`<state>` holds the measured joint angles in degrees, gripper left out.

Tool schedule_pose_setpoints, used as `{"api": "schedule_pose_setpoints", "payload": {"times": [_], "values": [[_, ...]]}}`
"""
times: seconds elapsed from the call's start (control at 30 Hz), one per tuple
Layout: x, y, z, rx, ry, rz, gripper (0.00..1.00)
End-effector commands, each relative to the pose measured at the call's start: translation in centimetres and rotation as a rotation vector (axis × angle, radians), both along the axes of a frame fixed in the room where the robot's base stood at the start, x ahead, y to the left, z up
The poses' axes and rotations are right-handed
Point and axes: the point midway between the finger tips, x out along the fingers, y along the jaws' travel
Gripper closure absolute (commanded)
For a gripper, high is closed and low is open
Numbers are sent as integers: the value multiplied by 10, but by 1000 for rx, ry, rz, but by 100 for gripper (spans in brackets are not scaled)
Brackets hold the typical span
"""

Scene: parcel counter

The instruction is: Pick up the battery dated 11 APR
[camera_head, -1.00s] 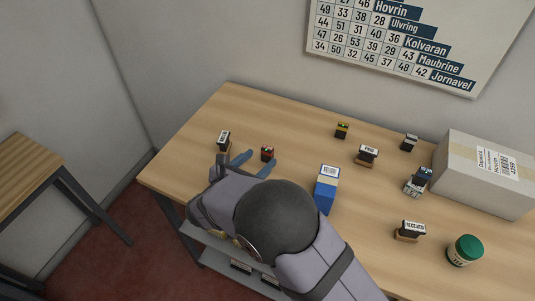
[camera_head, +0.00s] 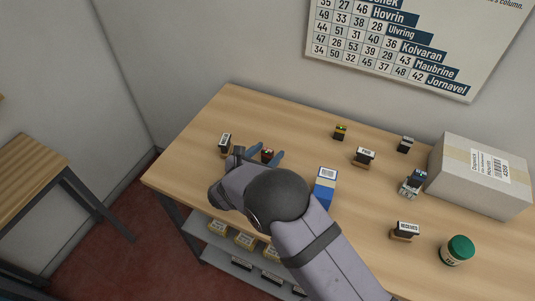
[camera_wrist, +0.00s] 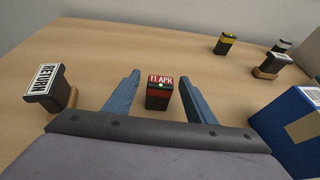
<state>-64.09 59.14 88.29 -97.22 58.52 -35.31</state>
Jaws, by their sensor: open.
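The battery dated 11 APR (camera_wrist: 158,95) is a small black block with a red band and a red top label. It stands upright on the table in the wrist view, between the open fingers of my gripper (camera_wrist: 158,88), with a gap on each side. In the head view the battery (camera_head: 267,156) also shows between the blue fingers of my gripper (camera_head: 266,155). My gripper is open and holds nothing. A yellow-topped black battery (camera_head: 340,132) stands farther back; its date is too small to read.
A RETURN stamp (camera_wrist: 47,86) stands just left of my gripper. A blue box (camera_wrist: 291,130) stands close on the right. More stamps (camera_head: 363,157), a carton (camera_head: 482,175) and a green-lidded jar (camera_head: 457,250) are farther right. The table (camera_head: 225,105) is clear behind the battery.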

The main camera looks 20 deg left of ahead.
Motion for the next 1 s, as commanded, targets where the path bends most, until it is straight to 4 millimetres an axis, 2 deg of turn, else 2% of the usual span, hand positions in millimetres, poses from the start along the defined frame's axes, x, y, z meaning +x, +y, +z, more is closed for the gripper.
{"api": "schedule_pose_setpoints", "payload": {"times": [0.17,0.23,0.37,0.4,0.77,1.0], "values": [[0,0,-1,0,0,0,50],[0,0,-1,0,0,0,62],[0,0,0,0,0,0,93],[0,0,0,0,0,0,96],[0,0,4,3,-1,0,96],[0,1,28,4,-2,0,96]]}}
